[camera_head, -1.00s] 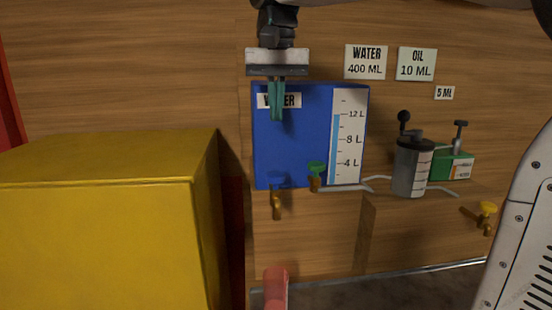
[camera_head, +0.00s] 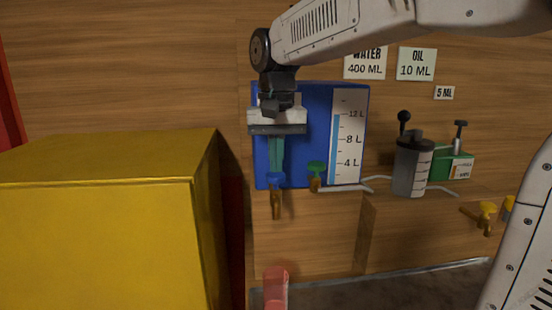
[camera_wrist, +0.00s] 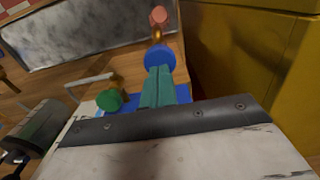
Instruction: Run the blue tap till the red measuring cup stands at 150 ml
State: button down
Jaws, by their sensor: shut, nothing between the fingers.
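The blue tap (camera_head: 276,181) is on the front of the blue water tank (camera_head: 352,95), with its brass spout pointing down. My gripper (camera_head: 276,168) is shut and empty, with its green fingertips right at the blue handle. In the wrist view the fingertips (camera_wrist: 159,70) overlap the edge of the round blue handle (camera_wrist: 159,55); I cannot tell whether they touch. The red measuring cup (camera_head: 275,287) stands below the spout, cut off by the lower picture edge. It also shows in the wrist view (camera_wrist: 158,16) beyond the tap. Its level cannot be read.
A green tap (camera_head: 317,170) sits close to the right of the blue one. A grey pump cylinder (camera_head: 411,168), a green box (camera_head: 452,164) and a yellow tap (camera_head: 487,209) are further right. A large yellow box (camera_head: 100,225) stands close on the left. The tank gauge reads near 12 L.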

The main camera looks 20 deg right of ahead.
jog(key=shift+f, duration=0.95)
jog(key=shift+s+f, duration=0.1)
dwell(7.0)
